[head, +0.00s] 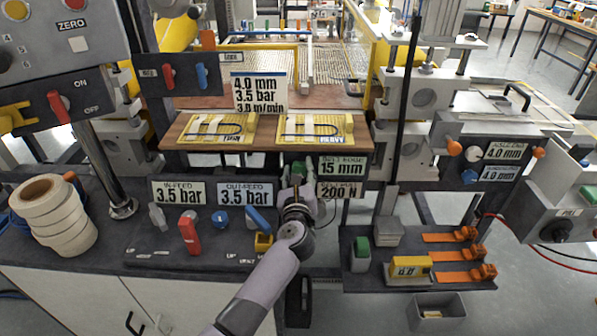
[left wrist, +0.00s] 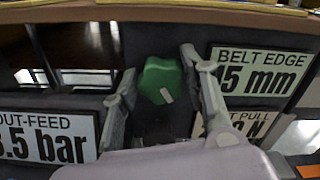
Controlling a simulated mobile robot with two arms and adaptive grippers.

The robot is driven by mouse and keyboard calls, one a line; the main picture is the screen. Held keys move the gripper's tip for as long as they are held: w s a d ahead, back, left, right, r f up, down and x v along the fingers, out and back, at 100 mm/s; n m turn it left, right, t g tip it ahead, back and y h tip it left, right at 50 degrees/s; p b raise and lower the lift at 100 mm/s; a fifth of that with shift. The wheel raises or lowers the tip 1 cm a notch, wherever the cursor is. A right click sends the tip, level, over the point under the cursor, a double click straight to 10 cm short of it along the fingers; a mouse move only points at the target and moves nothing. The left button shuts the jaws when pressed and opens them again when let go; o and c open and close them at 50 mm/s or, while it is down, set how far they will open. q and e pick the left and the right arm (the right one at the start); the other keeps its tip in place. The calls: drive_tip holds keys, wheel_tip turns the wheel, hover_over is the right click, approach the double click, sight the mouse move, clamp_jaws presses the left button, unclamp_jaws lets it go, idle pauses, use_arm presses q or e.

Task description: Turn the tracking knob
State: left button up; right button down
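The green knob (head: 299,168), which I take as the tracking knob, sits on the dark panel under the wooden shelf, left of the "BELT EDGE 15 mm" display (head: 341,167). In the left wrist view the knob (left wrist: 161,80) has a pale pointer mark toward its lower right. My left gripper (head: 297,178) is in front of it. Its two fingers (left wrist: 160,76) are apart, one on each side of the knob, with narrow gaps showing; contact is not visible. The knob's lower part is near my gripper's palm. My right gripper is not in view.
Left of the knob are the in-feed (head: 179,192) and out-feed (head: 245,194) displays, both 3.5 bar. The wooden shelf (head: 265,137) overhangs above. A tray with orange clamps (head: 484,271) is at right.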

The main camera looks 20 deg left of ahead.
use_arm(q)
drive_tip(key=c, duration=0.7)
drive_tip(key=shift+r+m+p, duration=0.1)
drive_tip(key=shift+m+p, duration=0.9)
drive_tip(key=shift+m, duration=0.1)
drive_tip(key=m+p, duration=0.1)
drive_tip(key=m, duration=0.1)
drive_tip(key=shift+d+m+p, duration=0.1)
drive_tip(key=shift+m+p, duration=0.25)
drive_tip(key=shift+m, duration=0.05)
drive_tip(key=m+p, duration=0.2)
drive_tip(key=m, duration=0.1)
drive_tip(key=shift+d+f+m+p, duration=0.1)
drive_tip(key=shift+m+p, duration=0.25)
drive_tip(key=shift+m, duration=0.6)
drive_tip(key=shift+d+f+m+p, duration=0.1)
drive_tip(key=shift+m+p, duration=0.2)
drive_tip(key=shift+m, duration=0.65)
